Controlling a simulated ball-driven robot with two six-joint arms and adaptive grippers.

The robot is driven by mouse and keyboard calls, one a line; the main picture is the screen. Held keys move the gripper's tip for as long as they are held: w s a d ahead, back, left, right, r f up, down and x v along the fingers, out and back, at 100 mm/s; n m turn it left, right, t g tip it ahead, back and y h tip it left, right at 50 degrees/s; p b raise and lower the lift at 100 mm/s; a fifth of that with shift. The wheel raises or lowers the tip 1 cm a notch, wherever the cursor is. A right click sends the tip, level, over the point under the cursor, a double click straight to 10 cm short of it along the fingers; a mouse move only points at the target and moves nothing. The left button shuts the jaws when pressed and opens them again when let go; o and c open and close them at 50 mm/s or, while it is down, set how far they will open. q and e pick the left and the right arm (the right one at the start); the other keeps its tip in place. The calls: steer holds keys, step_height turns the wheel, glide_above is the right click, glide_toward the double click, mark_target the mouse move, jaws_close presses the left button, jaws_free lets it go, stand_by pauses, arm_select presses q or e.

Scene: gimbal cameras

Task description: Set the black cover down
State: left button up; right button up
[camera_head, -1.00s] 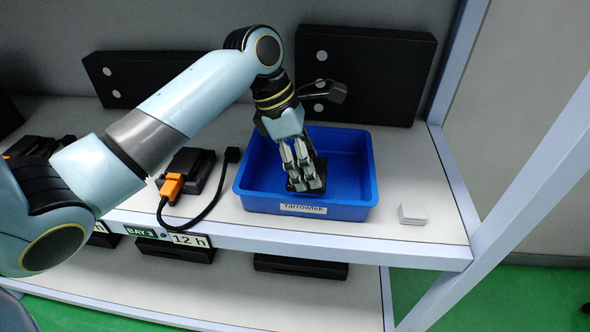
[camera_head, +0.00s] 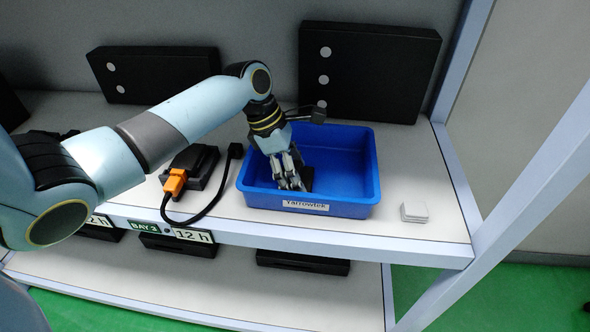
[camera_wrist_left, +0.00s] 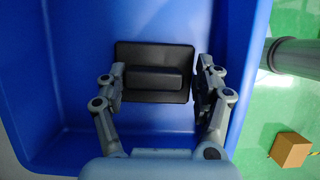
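The black cover (camera_wrist_left: 153,88), a flat plate with a raised block, lies inside the blue bin (camera_wrist_left: 60,140) in the left wrist view. In the head view part of the cover (camera_head: 307,178) shows inside the bin (camera_head: 330,209), right beside my fingers. My left gripper (camera_head: 291,184) reaches down into the bin. In the left wrist view its fingers (camera_wrist_left: 160,85) stand apart on either side of the cover's block, with a narrow gap visible on the right. Whether the cover lies flat on the bin floor is partly hidden in the head view. My right gripper is out of view.
A black device (camera_head: 195,165) with an orange plug (camera_head: 175,182) and black cable stands left of the bin. A white stack (camera_head: 414,211) lies right of it. Black panels (camera_head: 370,70) lean at the back. A shelf upright (camera_head: 455,70) bounds the right side.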

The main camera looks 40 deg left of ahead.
arm_select(q)
steer(key=shift+o, duration=0.7)
steer(key=shift+a+r, duration=0.1)
steer(key=shift+r, duration=0.15)
steer(key=v, duration=1.1)
steer(key=shift+r, duration=0.3)
steer(key=shift+s+a, duration=0.1)
